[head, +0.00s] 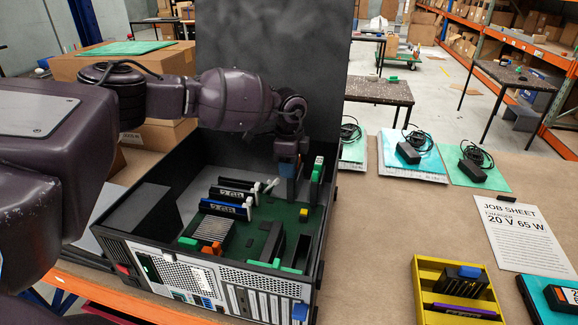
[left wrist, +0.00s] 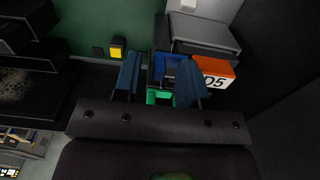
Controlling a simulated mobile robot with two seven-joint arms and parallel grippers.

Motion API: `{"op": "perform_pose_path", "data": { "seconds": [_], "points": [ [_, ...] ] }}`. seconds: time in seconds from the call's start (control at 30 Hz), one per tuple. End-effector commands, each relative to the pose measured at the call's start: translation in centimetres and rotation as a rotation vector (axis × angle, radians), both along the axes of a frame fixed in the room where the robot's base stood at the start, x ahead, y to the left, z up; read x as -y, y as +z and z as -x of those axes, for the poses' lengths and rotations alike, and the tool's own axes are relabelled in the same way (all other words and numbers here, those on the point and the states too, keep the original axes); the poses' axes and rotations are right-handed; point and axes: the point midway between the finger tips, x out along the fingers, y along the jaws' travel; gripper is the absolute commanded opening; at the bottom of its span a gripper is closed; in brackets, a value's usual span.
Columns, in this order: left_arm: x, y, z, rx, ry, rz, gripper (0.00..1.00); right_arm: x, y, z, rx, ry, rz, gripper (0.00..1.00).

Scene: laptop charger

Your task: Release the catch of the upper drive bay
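The open black computer case (head: 197,284) stands on the bench in the head view, with a green board inside. My left gripper (head: 289,172) reaches down into its right side. In the left wrist view my left gripper (left wrist: 160,82) has its two blue fingers apart, around or just above a dark blue part (left wrist: 158,66) and a green tab (left wrist: 158,97). I cannot tell whether they touch. In the head view a green-topped upright part (head: 317,170) stands beside the gripper. Which bay is upper is unclear.
The raised dark side panel (head: 271,60) rises behind my arm. Board cards (head: 228,207) and a yellow block (head: 304,214) are inside the case. Chargers (head: 408,152), a job sheet (head: 520,235) and a yellow tray (head: 425,290) lie on the bench to the right.

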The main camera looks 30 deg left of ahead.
Motion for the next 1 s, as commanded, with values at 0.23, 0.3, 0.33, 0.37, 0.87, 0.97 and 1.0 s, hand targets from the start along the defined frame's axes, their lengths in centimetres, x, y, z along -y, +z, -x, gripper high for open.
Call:
{"op": "perform_pose_path", "data": {
  "seconds": [0.23,0.3,0.33,0.37,0.87,0.97,1.0],
  "points": [
    [0.00,-0.65,0.03,-0.001,0.000,0.000,0.38,-0.24,0.27,-0.37,0.008,-0.002,-0.006,0.43],
    [0.00,-0.64,0.03,0.000,-0.001,0.000,0.38,-0.27,0.30,-0.42,0.009,-0.001,-0.006,0.43],
    [0.00,-0.64,0.03,0.000,-0.001,0.000,0.38,-0.27,0.30,-0.44,0.010,-0.001,-0.006,0.43],
    [0.00,-0.63,0.03,0.000,-0.001,0.000,0.38,-0.27,0.30,-0.44,0.010,-0.001,-0.006,0.43],
    [-0.01,-0.57,0.02,0.000,0.000,0.000,0.00,-0.17,0.07,-0.03,0.001,-0.002,-0.005,0.43],
    [0.00,-0.56,0.02,0.000,0.000,0.000,0.00,-0.11,-0.03,0.18,-0.003,-0.002,-0.003,0.43],
    [0.00,-0.56,0.02,0.000,0.000,0.000,0.00,-0.09,-0.04,0.22,-0.004,-0.002,-0.003,0.43]
  ]
}}
